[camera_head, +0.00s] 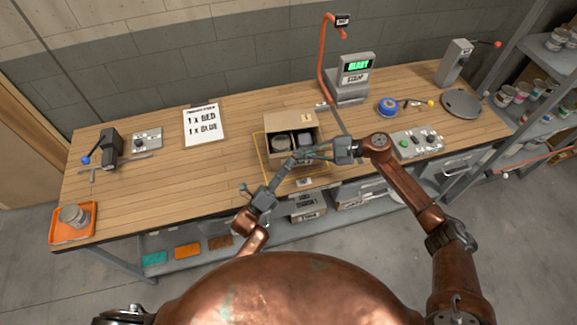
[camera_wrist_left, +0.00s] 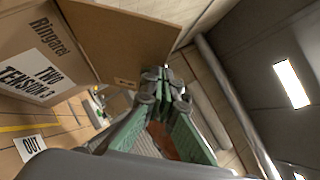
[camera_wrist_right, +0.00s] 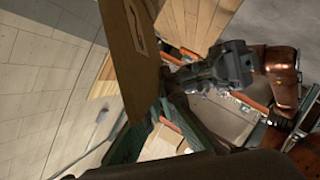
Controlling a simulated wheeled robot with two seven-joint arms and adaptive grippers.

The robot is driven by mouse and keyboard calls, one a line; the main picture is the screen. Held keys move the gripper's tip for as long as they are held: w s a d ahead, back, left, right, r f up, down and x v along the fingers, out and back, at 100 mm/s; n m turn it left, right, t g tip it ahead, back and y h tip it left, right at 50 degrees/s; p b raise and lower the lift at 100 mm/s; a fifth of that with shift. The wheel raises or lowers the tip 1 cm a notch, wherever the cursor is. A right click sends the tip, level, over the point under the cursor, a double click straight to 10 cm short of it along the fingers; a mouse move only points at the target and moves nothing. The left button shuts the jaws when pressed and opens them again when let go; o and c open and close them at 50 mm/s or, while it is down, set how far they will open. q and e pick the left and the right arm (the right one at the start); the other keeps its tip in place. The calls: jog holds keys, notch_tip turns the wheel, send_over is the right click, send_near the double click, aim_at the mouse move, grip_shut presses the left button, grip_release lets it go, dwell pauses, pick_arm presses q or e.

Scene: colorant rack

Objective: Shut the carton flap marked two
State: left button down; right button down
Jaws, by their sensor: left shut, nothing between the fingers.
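The open brown carton (camera_head: 268,148) stands near the front edge of the bench. A flap with a small label (camera_head: 304,118) is raised at its back. A tin (camera_head: 282,142) and a grey item (camera_head: 305,139) show inside. My left gripper (camera_head: 291,163) is shut and empty at the carton's front; its fingertips meet beside a brown carton panel (camera_wrist_left: 125,40). In the left wrist view a printed side label (camera_wrist_left: 35,78) includes "TWO". My right gripper (camera_head: 298,156) crosses the carton's front; its fingers converge beside a marked flap (camera_wrist_right: 128,50). The flaps' front edges are partly hidden.
A yellow outline (camera_head: 259,150) surrounds the carton. A grey scale stand (camera_head: 348,90) is behind it to the right. A button box (camera_head: 416,142) stands to the right. The bench left of the carton has free room near the order sheet (camera_head: 202,125).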

jog(key=shift+s+f, duration=0.1)
jog(key=shift+f, duration=0.1)
jog(key=c, duration=2.6)
grip_release()
jog(key=o, duration=0.4)
